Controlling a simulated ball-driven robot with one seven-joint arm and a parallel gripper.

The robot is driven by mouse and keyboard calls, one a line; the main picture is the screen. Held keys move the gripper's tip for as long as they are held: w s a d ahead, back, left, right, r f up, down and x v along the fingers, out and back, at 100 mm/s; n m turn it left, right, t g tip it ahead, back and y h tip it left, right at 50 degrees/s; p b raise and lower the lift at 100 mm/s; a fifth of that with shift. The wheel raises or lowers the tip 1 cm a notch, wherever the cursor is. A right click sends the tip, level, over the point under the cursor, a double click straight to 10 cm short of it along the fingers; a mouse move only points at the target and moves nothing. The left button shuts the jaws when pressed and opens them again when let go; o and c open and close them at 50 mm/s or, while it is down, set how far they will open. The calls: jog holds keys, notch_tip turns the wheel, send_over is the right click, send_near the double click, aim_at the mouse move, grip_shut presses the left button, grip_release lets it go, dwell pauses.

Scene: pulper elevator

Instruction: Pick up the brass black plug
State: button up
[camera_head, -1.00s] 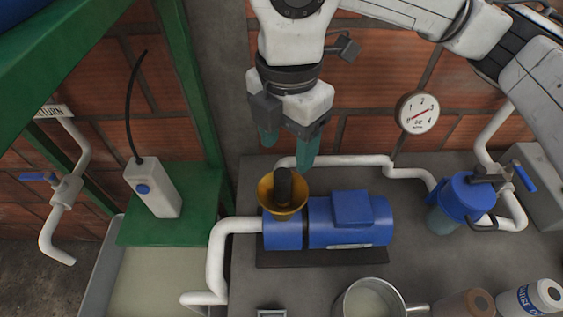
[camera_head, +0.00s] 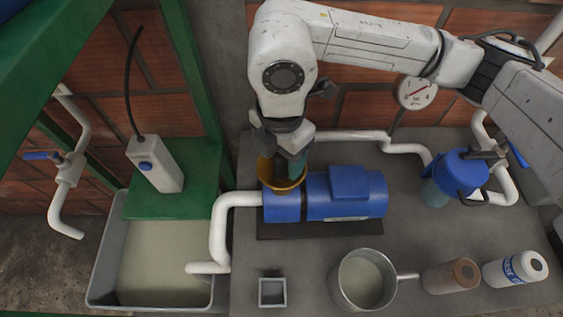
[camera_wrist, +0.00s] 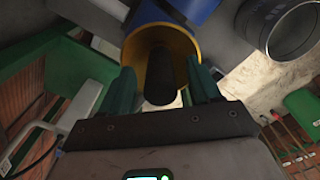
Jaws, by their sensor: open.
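The plug's black knob (camera_wrist: 160,75) stands upright in the yellow brass funnel (camera_wrist: 178,36) in the wrist view. In the head view the funnel (camera_head: 281,183) sits on the blue pump (camera_head: 346,196), and my arm hides the plug there. My gripper (camera_wrist: 163,84) is open, with one green finger on each side of the black knob. In the head view my gripper (camera_head: 291,166) is directly over the funnel. I cannot tell whether the fingers touch the knob.
A white pipe (camera_head: 219,240) runs left of the pump. A blue filter (camera_head: 458,180) is at right. A grey basin (camera_head: 100,285) is at left.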

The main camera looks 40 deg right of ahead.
jog(key=shift+f, duration=0.2)
grip_shut()
dwell(0.5)
